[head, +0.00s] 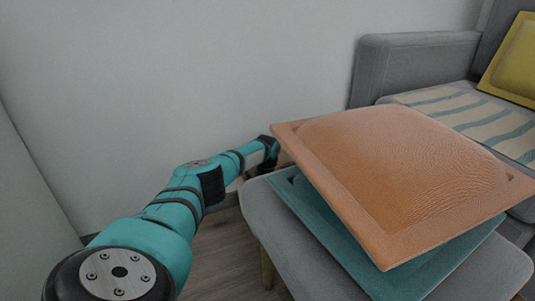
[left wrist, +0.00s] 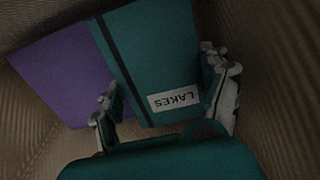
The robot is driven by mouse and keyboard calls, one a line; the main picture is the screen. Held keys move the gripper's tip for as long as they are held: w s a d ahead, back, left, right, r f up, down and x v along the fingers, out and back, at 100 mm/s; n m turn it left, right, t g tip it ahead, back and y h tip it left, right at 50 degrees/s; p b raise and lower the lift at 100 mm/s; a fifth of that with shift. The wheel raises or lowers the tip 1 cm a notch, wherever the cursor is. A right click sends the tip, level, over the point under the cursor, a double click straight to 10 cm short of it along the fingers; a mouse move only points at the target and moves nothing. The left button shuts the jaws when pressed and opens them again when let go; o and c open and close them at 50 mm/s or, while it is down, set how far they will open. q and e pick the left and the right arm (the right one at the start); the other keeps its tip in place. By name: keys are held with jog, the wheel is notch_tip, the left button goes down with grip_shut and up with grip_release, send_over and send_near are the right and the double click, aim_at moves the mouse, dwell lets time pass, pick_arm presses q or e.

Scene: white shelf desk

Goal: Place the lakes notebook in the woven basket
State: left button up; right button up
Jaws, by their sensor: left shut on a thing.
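In the left wrist view, the lakes notebook (left wrist: 146,58) is teal with a dark band and a white "LAKES" label. My left gripper (left wrist: 162,75) is shut on it, one finger at each side. The ribbed tan walls of the woven basket (left wrist: 275,75) surround the notebook and the fingers. Whether the notebook touches the basket floor cannot be told. In the head view, my left arm reaches in from the left, and its gripper end is mostly hidden by an orange cushion. The basket cannot be made out clearly there. My right gripper is out of view.
A purple notebook (left wrist: 62,72) lies beside the lakes notebook within the basket walls. In the head view, the orange cushion (head: 400,165) lies on a teal cushion (head: 325,220) on a grey padded seat (head: 275,225). A grey sofa (head: 415,65) stands behind, against the wall.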

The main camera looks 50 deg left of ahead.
pick_arm(q)
jog(key=o, duration=1.2)
jog(key=shift+r, duration=0.35)
notch_tip(320, 180, up, 12)
jog(key=p, duration=1)
jog(key=shift+r+p, duration=0.25)
jog(key=shift+p, duration=0.15)
